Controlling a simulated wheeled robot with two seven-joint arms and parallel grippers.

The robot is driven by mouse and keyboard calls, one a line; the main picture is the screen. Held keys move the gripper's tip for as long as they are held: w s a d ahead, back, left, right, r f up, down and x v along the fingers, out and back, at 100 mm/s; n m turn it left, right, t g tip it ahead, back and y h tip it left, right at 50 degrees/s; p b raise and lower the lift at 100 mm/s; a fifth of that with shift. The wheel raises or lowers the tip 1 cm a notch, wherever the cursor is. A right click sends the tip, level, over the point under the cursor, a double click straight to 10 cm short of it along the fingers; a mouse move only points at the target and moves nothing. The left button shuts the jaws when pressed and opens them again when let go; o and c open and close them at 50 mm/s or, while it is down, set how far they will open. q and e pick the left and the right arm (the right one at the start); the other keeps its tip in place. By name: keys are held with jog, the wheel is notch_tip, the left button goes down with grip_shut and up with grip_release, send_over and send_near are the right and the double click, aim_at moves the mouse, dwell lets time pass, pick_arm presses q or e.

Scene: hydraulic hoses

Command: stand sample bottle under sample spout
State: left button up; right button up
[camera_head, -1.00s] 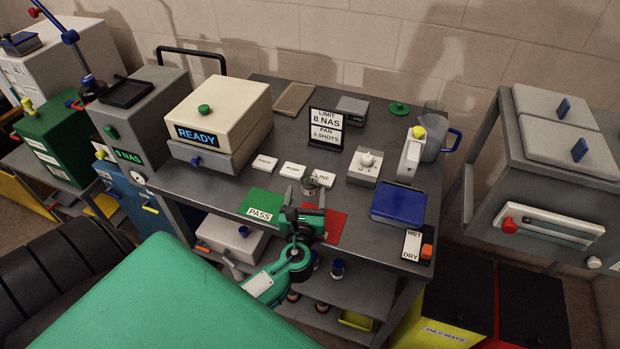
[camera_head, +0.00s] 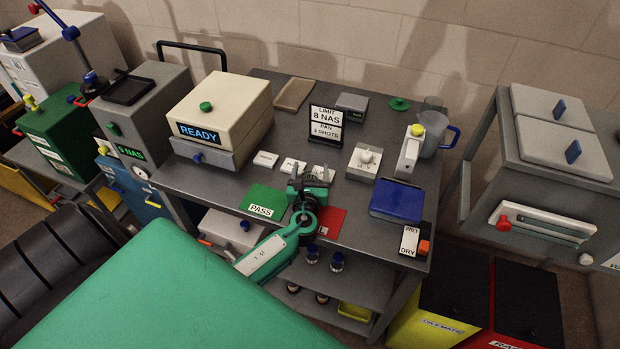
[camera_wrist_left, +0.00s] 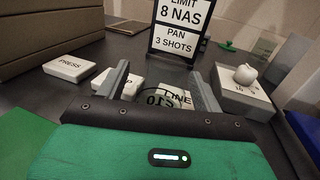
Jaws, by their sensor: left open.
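My left gripper (camera_head: 309,178) is over the front of the grey bench, between the green PASS mat and the red mat. In the left wrist view its two grey fingers (camera_wrist_left: 162,88) are open. A clear round vessel with dark markings (camera_wrist_left: 166,98) shows between them, with a gap to the fingers hard to judge; whether it is the sample bottle I cannot tell. In the head view the gripper hides it. I cannot pick out the sample spout with certainty. My right gripper is out of view.
PRESS (camera_wrist_left: 70,68) and LINE (camera_wrist_left: 174,96) blocks and a LIMIT 8 NAS sign (camera_head: 326,128) stand beyond the gripper. A dial box (camera_head: 363,163), a blue pad (camera_head: 397,201) and a clear jug (camera_head: 433,140) are to the right. A READY box (camera_head: 218,110) is at left.

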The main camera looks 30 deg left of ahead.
pick_arm(q)
jog(key=c, duration=1.1)
jog(key=shift+c, duration=0.2)
jog(key=shift+r, duration=0.1)
